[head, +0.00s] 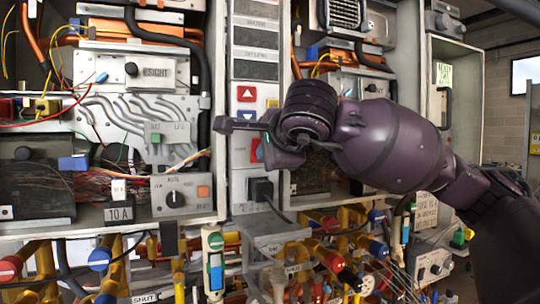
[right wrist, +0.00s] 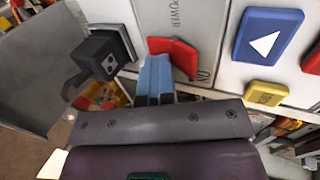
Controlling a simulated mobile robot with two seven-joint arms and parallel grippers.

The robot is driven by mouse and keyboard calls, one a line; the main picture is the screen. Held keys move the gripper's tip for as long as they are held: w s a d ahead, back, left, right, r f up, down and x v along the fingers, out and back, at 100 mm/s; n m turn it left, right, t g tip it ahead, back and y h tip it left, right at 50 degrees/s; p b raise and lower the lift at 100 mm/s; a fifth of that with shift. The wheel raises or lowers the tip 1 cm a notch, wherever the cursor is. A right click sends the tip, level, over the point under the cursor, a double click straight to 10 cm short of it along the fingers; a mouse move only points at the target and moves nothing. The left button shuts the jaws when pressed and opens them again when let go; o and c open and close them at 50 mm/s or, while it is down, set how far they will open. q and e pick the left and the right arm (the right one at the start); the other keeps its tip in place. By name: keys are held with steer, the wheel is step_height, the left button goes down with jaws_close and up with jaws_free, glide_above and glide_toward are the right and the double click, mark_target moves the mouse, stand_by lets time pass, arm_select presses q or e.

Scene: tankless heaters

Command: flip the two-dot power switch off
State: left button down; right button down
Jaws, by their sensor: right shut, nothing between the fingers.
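The power switch is a red rocker (right wrist: 178,55) on a grey plate marked POWER and ON in the right wrist view. In the head view the red switch (head: 255,150) is partly hidden by my right gripper (head: 270,150). My right gripper (right wrist: 155,72) is shut and empty, its blue-grey fingertips right at the switch's edge. I cannot tell whether they touch it. A black plug block (right wrist: 105,58) with two pale dots sits beside the switch; it also shows below it in the head view (head: 261,188). My left gripper is not in view.
A blue button with a white triangle (right wrist: 268,37) and a yellow button (right wrist: 266,93) are close to the switch. Below the panel, colored valves and pipes (head: 100,260) crowd the space. Cabinet walls (head: 219,100) stand beside the panel.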

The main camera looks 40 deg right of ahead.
steer(key=shift+d+r, duration=0.1)
steer(key=shift+r, duration=0.9)
steer(key=shift+r+p, duration=0.3)
steer(key=shift+p, duration=0.05)
steer(key=shift+f, duration=0.2)
